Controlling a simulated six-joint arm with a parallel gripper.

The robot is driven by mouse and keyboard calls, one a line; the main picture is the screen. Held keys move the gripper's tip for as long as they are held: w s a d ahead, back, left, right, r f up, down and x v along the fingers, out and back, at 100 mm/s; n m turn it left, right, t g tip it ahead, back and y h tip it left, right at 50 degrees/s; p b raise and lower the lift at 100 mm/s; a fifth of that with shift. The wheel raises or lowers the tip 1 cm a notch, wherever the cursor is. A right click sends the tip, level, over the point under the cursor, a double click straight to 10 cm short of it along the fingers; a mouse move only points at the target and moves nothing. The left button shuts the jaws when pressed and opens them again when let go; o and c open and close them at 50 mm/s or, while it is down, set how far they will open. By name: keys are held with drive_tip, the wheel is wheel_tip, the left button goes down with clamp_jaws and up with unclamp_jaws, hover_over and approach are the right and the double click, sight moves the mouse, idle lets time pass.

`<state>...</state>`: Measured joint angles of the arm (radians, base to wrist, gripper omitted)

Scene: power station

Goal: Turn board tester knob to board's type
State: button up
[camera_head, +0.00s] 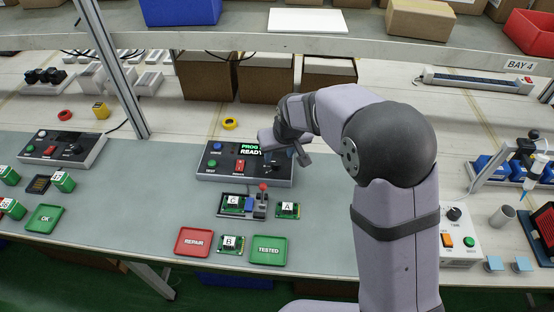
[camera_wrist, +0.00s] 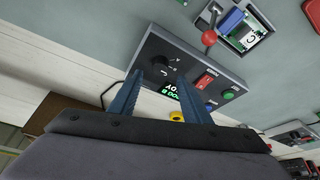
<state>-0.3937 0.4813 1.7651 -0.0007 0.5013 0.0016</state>
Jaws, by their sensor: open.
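The board tester (camera_head: 222,170) is a dark sloped box on the grey mat, its screen (camera_head: 251,148) reading "PROG READY". It also shows in the wrist view (camera_wrist: 190,60), where its black knob (camera_wrist: 172,60) has small markings around it, too small to read. My gripper (camera_wrist: 160,77) is open and empty, its two blue fingers reaching toward the knob side of the tester; I cannot tell whether they touch it. Board C (camera_head: 232,201) sits in the fixture with the red-balled lever (camera_head: 262,187). Board A (camera_head: 288,210) lies to its right, and board B (camera_head: 229,244) lies nearer the front.
The red REPAIR tray (camera_head: 194,242) and green TESTED tray (camera_head: 268,250) lie at the front. The tester has a red switch (camera_wrist: 205,80), green button (camera_wrist: 229,96) and blue button (camera_wrist: 211,106). Another control box (camera_head: 62,149) stands at left. A shelf (camera_head: 330,44) runs behind.

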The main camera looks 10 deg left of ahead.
sight(276, 162)
drive_tip(key=shift+p+x, duration=0.5)
drive_tip(key=shift+x, duration=2.5)
drive_tip(key=shift+c, duration=0.4)
drive_tip(key=c, duration=1)
